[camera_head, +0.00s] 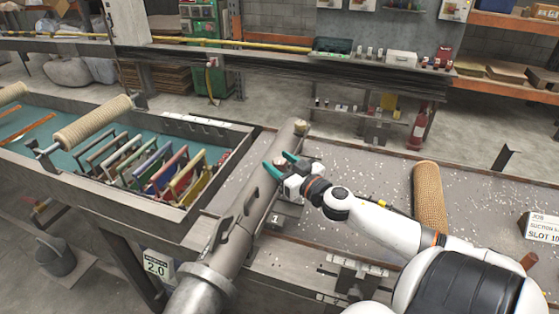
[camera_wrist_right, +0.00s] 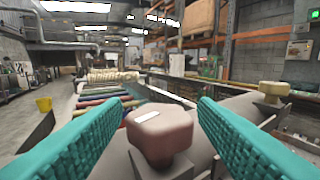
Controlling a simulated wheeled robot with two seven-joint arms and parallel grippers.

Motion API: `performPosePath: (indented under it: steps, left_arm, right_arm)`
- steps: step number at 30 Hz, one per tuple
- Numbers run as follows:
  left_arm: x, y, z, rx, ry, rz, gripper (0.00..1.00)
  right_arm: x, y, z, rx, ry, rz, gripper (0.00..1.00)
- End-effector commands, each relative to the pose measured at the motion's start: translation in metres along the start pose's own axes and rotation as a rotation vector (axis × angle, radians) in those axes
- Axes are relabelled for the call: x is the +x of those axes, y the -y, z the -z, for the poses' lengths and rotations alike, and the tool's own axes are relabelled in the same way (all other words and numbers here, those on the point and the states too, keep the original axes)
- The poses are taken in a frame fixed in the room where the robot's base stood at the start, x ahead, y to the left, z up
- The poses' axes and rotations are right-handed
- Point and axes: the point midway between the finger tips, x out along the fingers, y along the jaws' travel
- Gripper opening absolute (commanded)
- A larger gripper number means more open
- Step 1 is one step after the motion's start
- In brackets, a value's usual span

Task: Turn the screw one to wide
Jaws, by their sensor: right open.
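In the right wrist view a reddish-brown faceted screw knob (camera_wrist_right: 160,132) with a white mark on top sits on a grey block, between the teal fingers of my right gripper (camera_wrist_right: 162,122). The fingers are spread, with a visible gap on each side of the knob. In the head view my right gripper (camera_head: 283,165) is open beside the grey metal pipe (camera_head: 236,222), and I cannot make out that knob clearly there. A "1" label (camera_head: 275,218) shows below the gripper. My left gripper is not in view.
Another, paler knob (camera_wrist_right: 273,90) stands farther right in the wrist view. A tan mesh tube (camera_head: 430,195) lies on the grey bench, near a job sign (camera_head: 542,226). A teal-floored tray (camera_head: 75,176) with several coloured frames is at the left.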

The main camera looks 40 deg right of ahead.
Motion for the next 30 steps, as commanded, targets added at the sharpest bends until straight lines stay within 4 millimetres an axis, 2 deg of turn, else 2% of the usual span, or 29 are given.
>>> performPosePath:
  steps: [11, 19, 30]
  left_arm:
    - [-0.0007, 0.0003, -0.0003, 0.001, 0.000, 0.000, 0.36]
    - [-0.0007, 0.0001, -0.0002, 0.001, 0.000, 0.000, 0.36]
    - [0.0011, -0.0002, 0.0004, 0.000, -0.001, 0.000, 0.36]
  right_arm:
    - [0.0051, 0.0001, 0.0002, -0.001, 0.000, 0.000, 0.53]
    - [0.0050, 0.0000, 0.0001, -0.001, 0.000, 0.000, 0.09]
    - [0.0049, 0.0005, 0.0003, 0.000, 0.001, -0.063, 0.09]
